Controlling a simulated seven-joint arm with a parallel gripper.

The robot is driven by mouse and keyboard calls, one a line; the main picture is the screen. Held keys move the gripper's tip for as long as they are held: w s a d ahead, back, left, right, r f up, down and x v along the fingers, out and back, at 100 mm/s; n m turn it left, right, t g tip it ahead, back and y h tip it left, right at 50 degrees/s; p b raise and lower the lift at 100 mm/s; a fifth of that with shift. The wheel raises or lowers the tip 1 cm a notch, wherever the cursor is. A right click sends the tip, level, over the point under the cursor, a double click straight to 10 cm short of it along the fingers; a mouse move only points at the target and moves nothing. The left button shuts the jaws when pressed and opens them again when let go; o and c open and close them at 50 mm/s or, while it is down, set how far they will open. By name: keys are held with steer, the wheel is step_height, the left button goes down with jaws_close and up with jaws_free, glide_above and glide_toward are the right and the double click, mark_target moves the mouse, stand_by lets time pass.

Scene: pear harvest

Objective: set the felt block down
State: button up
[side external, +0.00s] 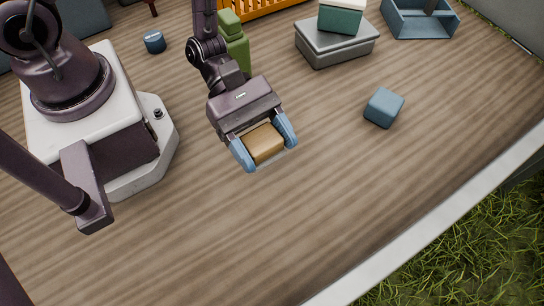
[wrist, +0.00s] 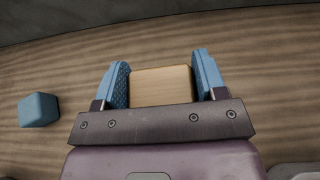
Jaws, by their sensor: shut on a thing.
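My gripper (side external: 266,146) is shut on a tan block (side external: 262,141), with one blue finger on each side of it. In the wrist view the block (wrist: 161,87) sits level between the fingers of my gripper (wrist: 163,75). Its surface looks smooth and wood-like there; I cannot tell whether it is felt. A thin pale edge shows just below the block in the side view. Its underside is hidden, and I cannot tell whether it touches the wooden deck (side external: 330,200) or hangs just above it.
A blue block (side external: 383,108) lies to the right, and shows in the wrist view (wrist: 39,110) at left. Behind stand a green bottle-like thing (side external: 234,45), a grey box (side external: 337,45) with a green box (side external: 341,16) on top, and a blue tray (side external: 419,27). The front deck is clear.

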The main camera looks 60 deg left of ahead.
mark_target(267, 194)
steer(key=shift+s+d+f+g, duration=0.15)
steer(key=shift+s+d+f, duration=0.15)
steer(key=shift+d+f, duration=0.2)
steer(key=shift+s+d+f+g, duration=0.15)
steer(key=shift+s+d+f, duration=0.1)
steer(key=shift+d+f, duration=0.2)
step_height(267, 194, down, 4)
steer(key=shift+r+m, duration=0.25)
steer(key=shift+m, duration=0.05)
steer(key=shift+w+f, duration=0.1)
steer(key=shift+f, duration=2.1)
steer(key=o, duration=0.9)
steer(key=shift+a+f, duration=0.1)
